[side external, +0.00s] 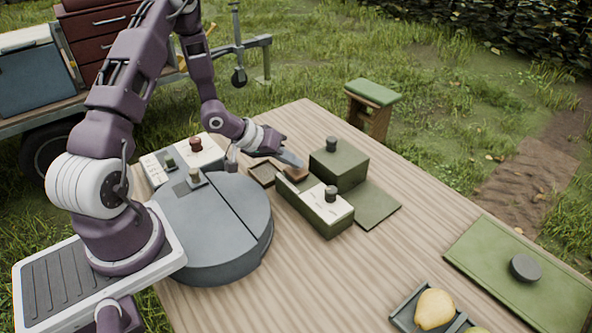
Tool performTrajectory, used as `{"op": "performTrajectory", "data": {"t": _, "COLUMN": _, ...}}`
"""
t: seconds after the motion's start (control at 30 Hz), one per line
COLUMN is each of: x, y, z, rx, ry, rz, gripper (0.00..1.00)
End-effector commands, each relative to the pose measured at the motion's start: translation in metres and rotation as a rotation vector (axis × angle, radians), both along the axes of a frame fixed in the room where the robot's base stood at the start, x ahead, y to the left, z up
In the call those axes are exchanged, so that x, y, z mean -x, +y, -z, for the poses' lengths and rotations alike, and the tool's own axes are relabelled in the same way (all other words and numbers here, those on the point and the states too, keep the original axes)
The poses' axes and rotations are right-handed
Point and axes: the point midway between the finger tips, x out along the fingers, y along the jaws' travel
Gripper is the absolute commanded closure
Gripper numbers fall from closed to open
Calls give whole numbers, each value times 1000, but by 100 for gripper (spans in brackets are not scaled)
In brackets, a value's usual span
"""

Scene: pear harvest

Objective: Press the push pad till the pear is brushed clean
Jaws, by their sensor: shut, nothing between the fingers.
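My gripper (296,163) is shut and empty, pointing right over the left part of the green boxes. Its tips are close to a small tan block (298,173) at the end of the low green box; I cannot tell whether they touch. The low green box (325,219) has a pale top with a dark knob (331,194). A yellow pear (434,308) lies in a dark tray (402,310) at the front right, with part of another yellow fruit cut off by the frame. No part is clearly marked as the push pad, and no brush can be made out.
A taller green box (340,170) with a dark knob stands behind. A grey round unit (215,235) and pale boxes with knobs (195,155) stand left. A green mat (490,255) bears a dark disc (525,267). The wooden table's (400,250) middle right is clear.

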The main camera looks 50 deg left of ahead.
Motion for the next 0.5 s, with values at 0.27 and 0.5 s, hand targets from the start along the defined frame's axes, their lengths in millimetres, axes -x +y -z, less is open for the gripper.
{"op": "performTrajectory", "data": {"t": 0.27, "x": 0, "y": 0, "z": 2, "rx": 0, "ry": 0, "rz": 0, "gripper": 100}}
{"op": "performTrajectory", "data": {"t": 0.5, "x": 0, "y": 0, "z": 5, "rx": 0, "ry": 0, "rz": 0, "gripper": 100}}
